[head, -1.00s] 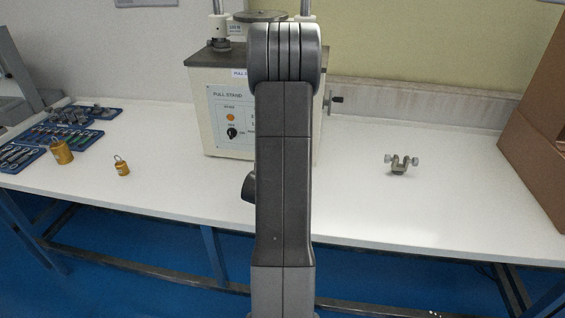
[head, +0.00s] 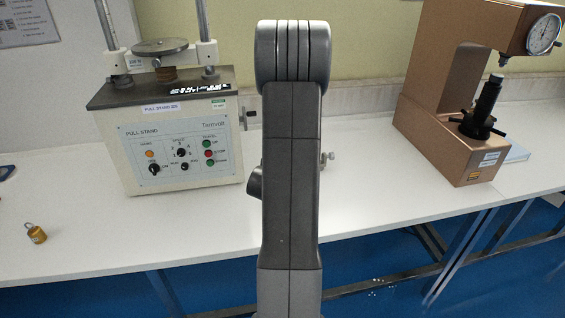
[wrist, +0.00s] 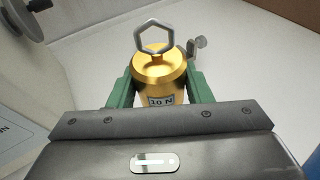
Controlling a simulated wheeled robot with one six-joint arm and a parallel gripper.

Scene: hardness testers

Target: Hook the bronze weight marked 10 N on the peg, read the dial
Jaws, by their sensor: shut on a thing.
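In the wrist view, my gripper (wrist: 159,82) has its green fingers shut on a bronze weight (wrist: 160,72) labelled 10 N. The weight has a grey six-sided ring (wrist: 137,37) on top, standing free above the fingers. In the head view, my own arm hides the gripper and this weight. A round white dial (head: 543,35) is on the upper right of a brown tester (head: 450,110); its reading is too small to tell. I cannot make out a peg for certain.
A pull stand (head: 180,145) with knobs and buttons is on the white table (head: 370,195), left of my arm. A smaller bronze weight (head: 36,233) stands at far left. A metal clamp (head: 328,157) shows partly behind my arm. Bare table lies between clamp and tester.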

